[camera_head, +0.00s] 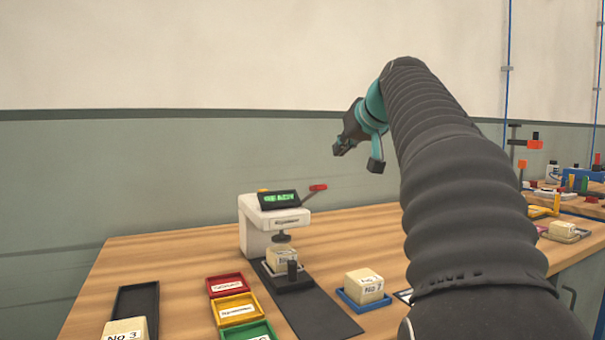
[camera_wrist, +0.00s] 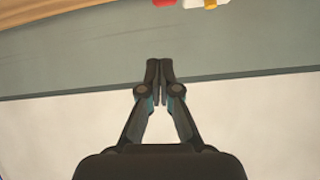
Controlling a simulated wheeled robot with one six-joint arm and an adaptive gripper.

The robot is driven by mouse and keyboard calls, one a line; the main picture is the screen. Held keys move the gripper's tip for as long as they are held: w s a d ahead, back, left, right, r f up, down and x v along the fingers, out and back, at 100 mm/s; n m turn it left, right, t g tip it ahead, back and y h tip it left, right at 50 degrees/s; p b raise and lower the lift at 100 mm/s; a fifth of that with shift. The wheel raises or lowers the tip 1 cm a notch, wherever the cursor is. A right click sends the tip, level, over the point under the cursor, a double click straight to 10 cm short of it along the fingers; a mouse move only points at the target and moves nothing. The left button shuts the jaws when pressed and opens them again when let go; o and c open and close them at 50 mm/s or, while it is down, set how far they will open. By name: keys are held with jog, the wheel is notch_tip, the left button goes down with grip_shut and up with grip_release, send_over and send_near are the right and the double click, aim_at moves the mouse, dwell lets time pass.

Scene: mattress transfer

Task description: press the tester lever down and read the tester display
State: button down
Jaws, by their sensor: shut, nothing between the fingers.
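The white tester (camera_head: 256,222) stands on the wooden table. Its dark display (camera_head: 279,199) shows green letters that look like "READY". The lever with a red grip (camera_head: 318,187) points up and to the right from the tester's head. A pale block (camera_head: 282,259) sits under the round press foot. My gripper (camera_head: 340,150) is in the air above and to the right of the tester, apart from the lever. In the wrist view its fingertips (camera_wrist: 160,66) are together and empty. The red grip (camera_wrist: 164,3) seems to show at that view's top edge, beside part of the white tester (camera_wrist: 191,3).
Red (camera_head: 227,284), yellow (camera_head: 238,309) and green (camera_head: 250,331) trays lie in front of the tester. A block (camera_head: 364,284) sits in a blue tray (camera_head: 376,304) to the right. Another block (camera_head: 125,330) is by a black tray (camera_head: 135,306). The wall stands behind.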

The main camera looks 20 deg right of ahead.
jog(key=shift+n, duration=0.8)
jog(key=x, duration=0.6)
jog(key=a+r+x, duration=0.1)
jog(key=x, duration=0.2)
jog(key=shift+w+a+p, duration=0.1)
jog(key=shift+w+p, duration=0.15)
jog(key=shift+p, duration=0.05)
notch_tip(320, 180, down, 2)
jog(key=shift+s+f+b, duration=0.1)
jog(key=shift+s+b, duration=0.05)
jog(key=shift+b, duration=0.25)
jog(key=shift+s+f, duration=0.25)
jog(key=shift+f, duration=0.6)
